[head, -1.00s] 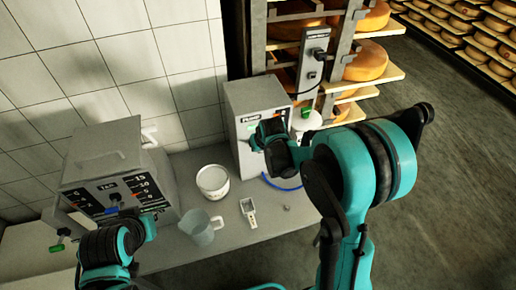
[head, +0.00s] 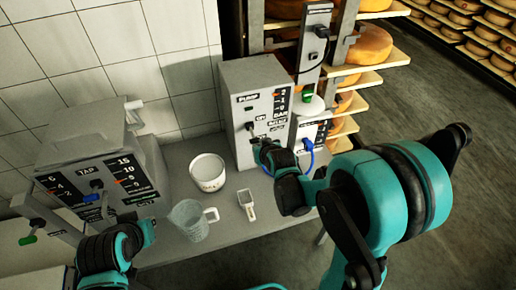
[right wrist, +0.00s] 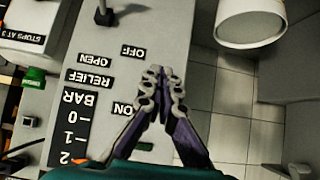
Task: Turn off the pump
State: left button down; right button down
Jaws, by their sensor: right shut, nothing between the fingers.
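The pump (head: 236,88) is a grey box with a PUMP label at the back of the bench. A small dark switch (head: 250,127) shows on its front, left of the ON label. My right gripper (head: 263,150) is just in front of the lower panel. In the right wrist view my right gripper (right wrist: 158,72) is shut and empty, beside the OFF label (right wrist: 131,51) and ON label (right wrist: 122,109). Its fingers hide the panel there, and I cannot tell whether they touch it. My left gripper (head: 145,230) is near the tap box; its fingers are unclear.
The tap box (head: 85,150) stands at the left. A white pot (head: 207,173), a clear jug (head: 191,220) and a small white device (head: 246,204) are on the bench. A dark lever (right wrist: 103,14) sits below the RELIEF OPEN labels. Cheese shelves (head: 372,75) stand behind.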

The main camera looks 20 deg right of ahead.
jog(key=shift+w+f+b, duration=0.15)
jog(key=shift+f+b, duration=0.35)
jog(key=shift+f, duration=0.15)
dwell(1.4)
jog(key=shift+r+p, duration=0.6)
jog(key=shift+r, duration=0.25)
